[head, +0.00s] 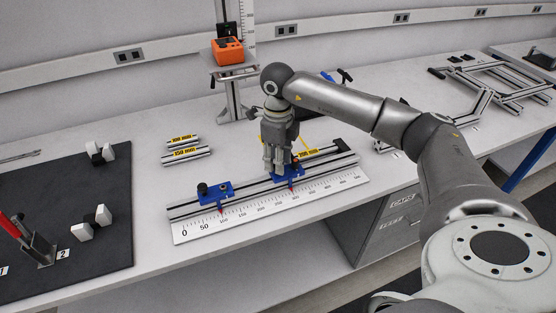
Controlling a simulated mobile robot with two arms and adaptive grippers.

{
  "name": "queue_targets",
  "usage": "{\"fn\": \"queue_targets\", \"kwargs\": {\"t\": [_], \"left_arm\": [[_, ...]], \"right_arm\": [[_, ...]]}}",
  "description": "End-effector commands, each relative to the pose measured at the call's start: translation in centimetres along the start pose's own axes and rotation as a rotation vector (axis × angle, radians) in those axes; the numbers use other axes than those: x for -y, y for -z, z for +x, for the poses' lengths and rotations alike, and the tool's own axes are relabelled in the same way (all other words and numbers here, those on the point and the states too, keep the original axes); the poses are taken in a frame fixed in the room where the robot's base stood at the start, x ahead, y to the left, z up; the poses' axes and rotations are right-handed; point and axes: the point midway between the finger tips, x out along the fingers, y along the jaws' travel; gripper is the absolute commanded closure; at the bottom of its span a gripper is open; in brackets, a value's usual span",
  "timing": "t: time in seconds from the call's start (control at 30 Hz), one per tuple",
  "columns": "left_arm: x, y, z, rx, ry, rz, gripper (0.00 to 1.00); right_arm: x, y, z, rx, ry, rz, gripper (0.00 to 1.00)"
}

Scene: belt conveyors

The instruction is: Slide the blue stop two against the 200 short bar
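Two blue stops sit on a metal rail (243,187) behind a white scale that starts at 0 on the left. One blue stop (217,194) with a black knob is near the scale's left part. The other blue stop (291,172) is farther right, with a red pointer over the scale. My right gripper (277,167) reaches down onto this right-hand stop. Its fingers hide part of the stop, and I cannot tell whether they are shut on it. A bar with a yellow label (318,153) lies right of the gripper, partly hidden; its number is unreadable. My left gripper is not in view.
Two short yellow-labelled bars (187,155) lie on the bench behind the rail. An orange device (228,50) is on a stand at the back. A dark mat (85,190) with white blocks is at left. Metal frames (492,83) lie at right.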

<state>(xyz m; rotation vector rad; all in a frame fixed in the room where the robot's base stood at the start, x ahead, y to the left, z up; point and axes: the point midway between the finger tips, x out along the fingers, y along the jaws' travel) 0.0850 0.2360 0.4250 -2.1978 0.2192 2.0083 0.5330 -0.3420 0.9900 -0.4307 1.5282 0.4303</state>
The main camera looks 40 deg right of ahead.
Motion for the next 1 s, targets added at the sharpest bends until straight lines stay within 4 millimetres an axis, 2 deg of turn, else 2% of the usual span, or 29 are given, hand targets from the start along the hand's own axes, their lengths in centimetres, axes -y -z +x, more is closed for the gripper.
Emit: {"fn": "queue_targets", "kwargs": {"t": [0.3,0.5,0.7,1.0], "left_arm": [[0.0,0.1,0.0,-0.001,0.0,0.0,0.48],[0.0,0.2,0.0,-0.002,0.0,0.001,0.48],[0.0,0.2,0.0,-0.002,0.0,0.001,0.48],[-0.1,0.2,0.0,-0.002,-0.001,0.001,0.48]], "right_arm": [[0.1,-0.1,-6.5,0.006,0.002,0.0,0.69],[0.1,0.0,-9.8,0.003,0.001,0.001,0.69],[0.1,0.0,-11.2,0.001,0.001,0.001,0.69],[0.1,0.1,-11.3,0.001,0.0,0.001,0.69]]}}
